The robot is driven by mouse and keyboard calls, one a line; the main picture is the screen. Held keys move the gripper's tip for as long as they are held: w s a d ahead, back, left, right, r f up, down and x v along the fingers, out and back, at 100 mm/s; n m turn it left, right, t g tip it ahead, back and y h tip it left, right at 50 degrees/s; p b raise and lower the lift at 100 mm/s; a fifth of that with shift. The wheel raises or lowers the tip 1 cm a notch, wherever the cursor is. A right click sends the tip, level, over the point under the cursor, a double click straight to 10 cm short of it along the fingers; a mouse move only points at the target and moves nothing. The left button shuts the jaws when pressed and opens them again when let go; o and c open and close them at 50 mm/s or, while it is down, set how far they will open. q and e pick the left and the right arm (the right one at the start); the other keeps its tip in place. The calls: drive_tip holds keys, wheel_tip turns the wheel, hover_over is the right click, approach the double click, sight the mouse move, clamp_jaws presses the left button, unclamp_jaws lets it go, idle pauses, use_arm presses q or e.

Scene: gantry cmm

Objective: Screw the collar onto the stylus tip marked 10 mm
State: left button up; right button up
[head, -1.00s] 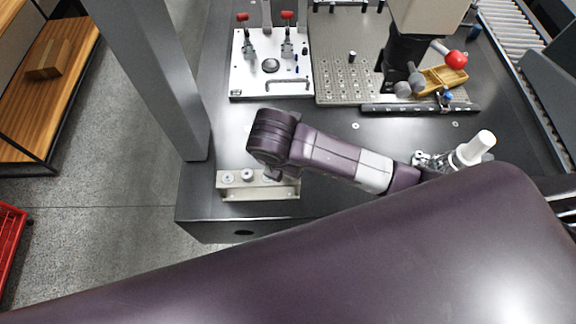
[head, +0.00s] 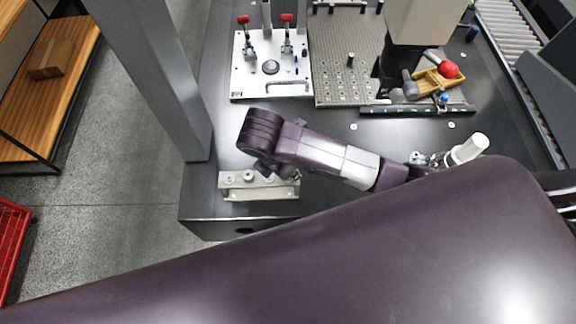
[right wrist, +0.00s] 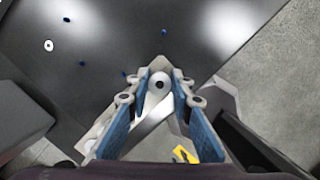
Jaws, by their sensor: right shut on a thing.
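A pale metal bracket (head: 240,193) lies near the front left corner of the dark table. Two round knob-like parts (head: 248,176) show on its left and middle; I cannot read any size marking. My right arm reaches over the bracket's right end, with its gripper mostly hidden under the purple wrist. In the right wrist view, my right gripper (right wrist: 160,82) has its blue-padded fingers closed on a small round pale part with a dark centre (right wrist: 159,83), which I take for the collar. Whether it touches a stylus tip below cannot be told. My left gripper is not in view.
A white fixture plate (head: 262,84) with red-handled clamps and a perforated plate (head: 345,60) stand behind. A grey column (head: 165,80) rises left of the bracket. A large purple link of mine fills the foreground.

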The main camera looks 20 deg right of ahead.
drive_tip(key=shift+s+d+f+m+g+p, duration=0.1)
drive_tip(key=shift+s+d+m+g+p, duration=0.1)
drive_tip(key=shift+m, duration=0.3)
drive_tip(key=shift+s+d+f+m+g+p, duration=0.1)
drive_tip(key=shift+m+p, duration=0.1)
drive_tip(key=shift+m, duration=0.3)
drive_tip(key=o, duration=0.9)
drive_tip(key=shift+o, duration=0.2)
drive_tip(key=shift+w+a+r, duration=0.15)
drive_tip(key=shift+w+a+r, duration=0.2)
drive_tip(key=shift+a+r, duration=0.05)
drive_tip(key=shift+r, duration=0.25)
drive_tip(key=shift+a+r, duration=0.1)
drive_tip(key=shift+r, duration=0.45)
drive_tip(key=shift+s+r, duration=0.15)
drive_tip(key=shift+r, duration=0.05)
drive_tip(key=shift+s+a+r, duration=0.2)
drive_tip(key=shift+a+r, duration=0.15)
drive_tip(key=shift+r, duration=0.25)
drive_tip(key=shift+s+a+r, duration=0.2)
drive_tip(key=shift+a+r, duration=0.15)
drive_tip(key=shift+r, duration=0.2)
drive_tip(key=s+a, duration=0.3)
drive_tip(key=a, duration=0.7)
drive_tip(key=shift+a, duration=0.3)
